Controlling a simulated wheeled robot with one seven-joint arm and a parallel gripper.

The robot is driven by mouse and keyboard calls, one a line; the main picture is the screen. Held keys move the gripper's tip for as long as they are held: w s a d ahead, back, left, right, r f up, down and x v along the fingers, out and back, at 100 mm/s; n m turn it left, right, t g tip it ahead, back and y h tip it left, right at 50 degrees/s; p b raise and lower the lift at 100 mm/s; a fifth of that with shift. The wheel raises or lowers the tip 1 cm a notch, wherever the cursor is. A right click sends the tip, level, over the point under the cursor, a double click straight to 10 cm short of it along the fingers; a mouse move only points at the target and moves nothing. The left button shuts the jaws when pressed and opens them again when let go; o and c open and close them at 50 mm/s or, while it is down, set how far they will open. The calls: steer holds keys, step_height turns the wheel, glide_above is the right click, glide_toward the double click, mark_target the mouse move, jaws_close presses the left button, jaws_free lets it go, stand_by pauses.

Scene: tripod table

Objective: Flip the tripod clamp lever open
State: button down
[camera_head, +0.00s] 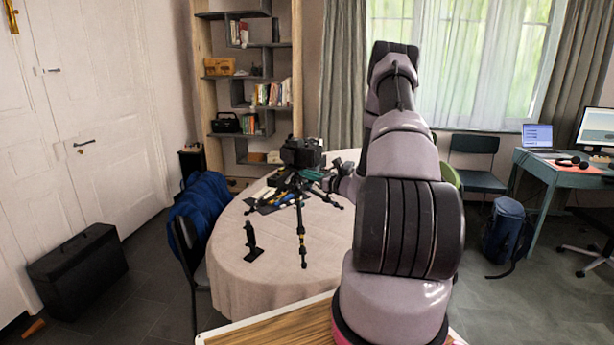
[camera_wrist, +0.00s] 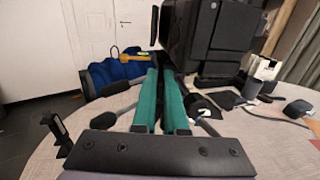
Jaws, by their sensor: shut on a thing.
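The black tripod (camera_head: 300,215) stands on the round table with a black camera (camera_head: 301,152) on its head. The camera also fills the upper middle of the wrist view (camera_wrist: 208,40). My gripper (camera_head: 326,182) reaches the tripod head from the right, just below the camera. In the wrist view its two green fingers (camera_wrist: 160,76) are close together, with their tips at the tripod head beside the camera. They are shut on a small part there, which looks to be the clamp lever. The lever itself is mostly hidden between the fingers and too small to make out.
The round table (camera_head: 235,285) has a pale cloth. A small black stand (camera_head: 252,243) sits at its front left; tools (camera_head: 282,199) lie under the tripod. A chair with a blue jacket (camera_head: 203,200) is at left. The tripod legs spread around my fingers.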

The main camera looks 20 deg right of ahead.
steer(key=shift+d+y, duration=0.1)
steer(key=shift+y, duration=0.2)
steer(key=c, duration=1)
jaws_free()
steer(key=shift+o, duration=0.2)
steer(key=v, duration=1)
steer(key=shift+s+d, duration=0.25)
steer(key=shift+s, duration=0.05)
steer(key=shift+r, duration=0.1)
steer(key=shift+n, duration=0.3)
